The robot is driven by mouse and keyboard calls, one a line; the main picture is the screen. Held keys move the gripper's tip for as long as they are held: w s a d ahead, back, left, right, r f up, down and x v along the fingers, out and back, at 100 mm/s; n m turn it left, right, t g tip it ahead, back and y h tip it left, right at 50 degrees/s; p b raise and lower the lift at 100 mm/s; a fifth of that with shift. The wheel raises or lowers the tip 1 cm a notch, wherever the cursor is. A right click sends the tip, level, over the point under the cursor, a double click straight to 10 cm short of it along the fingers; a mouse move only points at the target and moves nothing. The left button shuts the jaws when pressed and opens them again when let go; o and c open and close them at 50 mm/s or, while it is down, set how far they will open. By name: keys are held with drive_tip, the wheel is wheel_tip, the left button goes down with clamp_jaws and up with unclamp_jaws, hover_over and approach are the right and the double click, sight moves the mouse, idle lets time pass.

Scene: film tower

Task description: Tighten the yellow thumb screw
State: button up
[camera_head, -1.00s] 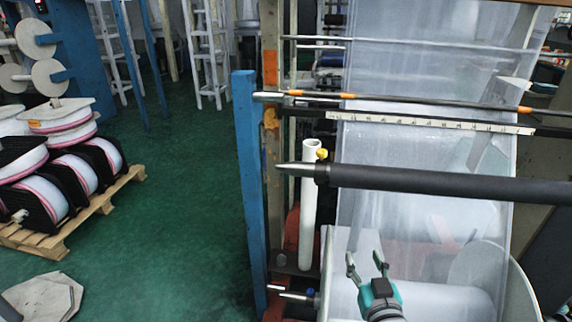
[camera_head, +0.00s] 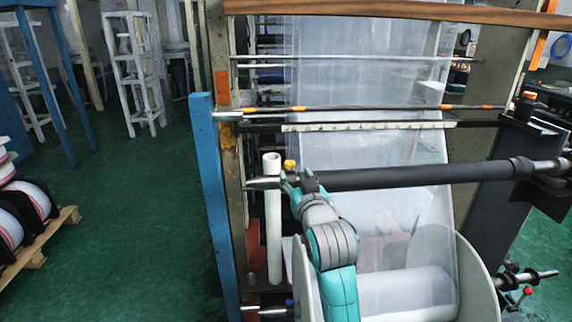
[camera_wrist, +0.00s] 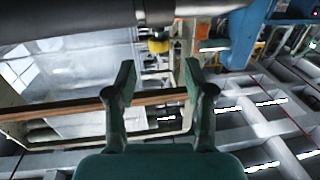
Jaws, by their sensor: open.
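The yellow thumb screw (camera_head: 290,165) sits on the collar near the left end of the dark roller bar (camera_head: 400,177). It also shows in the wrist view (camera_wrist: 159,46), under the bar (camera_wrist: 90,22) and beyond the fingertips. My gripper (camera_head: 297,178) is at the bar's left end, just below the screw in the head view, and its fingers are partly hidden there. In the wrist view my gripper (camera_wrist: 160,82) is open and empty, with the screw above the gap between the fingertips and apart from them.
A white upright tube (camera_head: 272,220) and a blue post (camera_head: 215,200) stand just left of my gripper. A film sheet (camera_head: 365,90) hangs behind the bar, above a large film roll (camera_head: 405,290).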

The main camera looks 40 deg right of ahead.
sight(291, 165)
drive_tip(key=x, duration=0.7)
drive_tip(key=shift+w+d, duration=0.25)
drive_tip(key=shift+w, duration=0.05)
clamp_jaws()
